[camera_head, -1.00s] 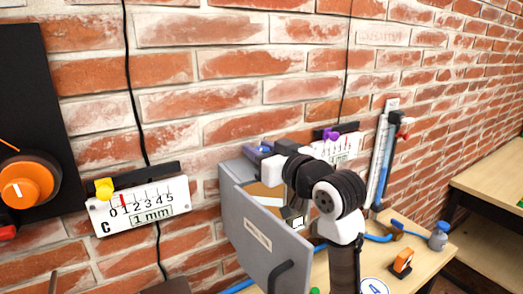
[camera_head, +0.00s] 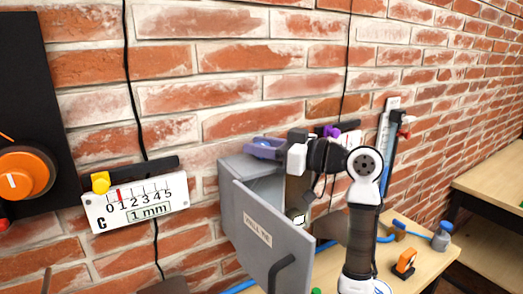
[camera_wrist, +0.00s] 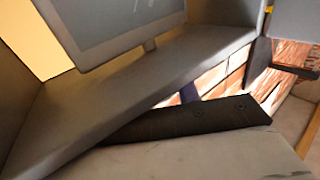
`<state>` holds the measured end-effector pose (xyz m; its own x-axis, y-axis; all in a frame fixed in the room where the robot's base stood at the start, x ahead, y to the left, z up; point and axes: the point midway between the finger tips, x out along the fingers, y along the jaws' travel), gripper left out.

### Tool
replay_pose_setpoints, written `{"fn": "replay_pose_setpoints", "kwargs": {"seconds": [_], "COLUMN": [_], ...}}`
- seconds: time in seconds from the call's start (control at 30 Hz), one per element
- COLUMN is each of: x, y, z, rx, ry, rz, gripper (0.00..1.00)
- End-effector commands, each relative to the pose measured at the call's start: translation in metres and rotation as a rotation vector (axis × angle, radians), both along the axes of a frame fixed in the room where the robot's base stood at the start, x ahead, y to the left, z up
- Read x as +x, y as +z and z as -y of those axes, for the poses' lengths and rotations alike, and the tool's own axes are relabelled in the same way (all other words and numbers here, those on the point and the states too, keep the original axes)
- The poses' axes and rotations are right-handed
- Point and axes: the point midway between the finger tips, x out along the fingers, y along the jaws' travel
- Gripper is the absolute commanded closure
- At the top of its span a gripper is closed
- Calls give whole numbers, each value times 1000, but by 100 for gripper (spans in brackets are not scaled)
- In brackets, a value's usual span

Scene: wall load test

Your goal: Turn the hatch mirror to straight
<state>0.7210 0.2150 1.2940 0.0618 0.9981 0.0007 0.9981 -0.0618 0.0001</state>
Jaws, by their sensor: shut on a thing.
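The grey hatch box (camera_head: 235,182) stands against the brick wall with its door (camera_head: 262,238) swung open towards me. My gripper's fingertips are hidden behind the door and my wrist. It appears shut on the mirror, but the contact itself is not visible.
A purple tray-like part (camera_head: 265,148) sits at the box top.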

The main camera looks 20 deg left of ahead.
Motion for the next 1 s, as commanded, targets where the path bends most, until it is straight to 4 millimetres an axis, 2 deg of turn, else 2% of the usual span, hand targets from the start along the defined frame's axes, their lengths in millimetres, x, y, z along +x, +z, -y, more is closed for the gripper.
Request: {"fn": "replay_pose_setpoints", "kwargs": {"seconds": [0.4, 0.9, 0.93, 1.0], "x": [0, 0, 0, 0], "y": [0, 0, 0, 0], "z": [0, 0, 0, 0], "rx": [0, 0, 0, 0], "ry": [181, 200, 200, 200], "rz": [0, 0, 0, 0], "gripper": [91, 91, 66, 57]}}
